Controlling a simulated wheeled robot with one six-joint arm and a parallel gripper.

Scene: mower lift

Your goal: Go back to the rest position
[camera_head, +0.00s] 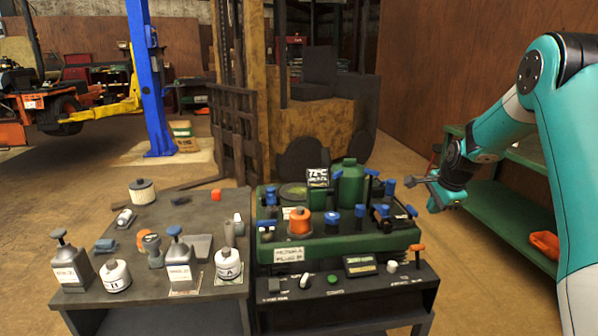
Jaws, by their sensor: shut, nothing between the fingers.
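My teal and white arm comes in from the right side of the head view. My gripper (422,181) is at its end, at the middle right, pointing left. It is shut and empty, in the air at the right of the green machine block (335,243), apart from it. The block carries an orange cap (299,221), a green bottle (351,184) and several blue knobs.
A dark table (215,207) at the left holds several white and grey containers, among them a white jar (228,263). A green shelf (510,214) stands behind my arm. A forklift (315,110) and a blue lift post (148,80) stand farther back.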

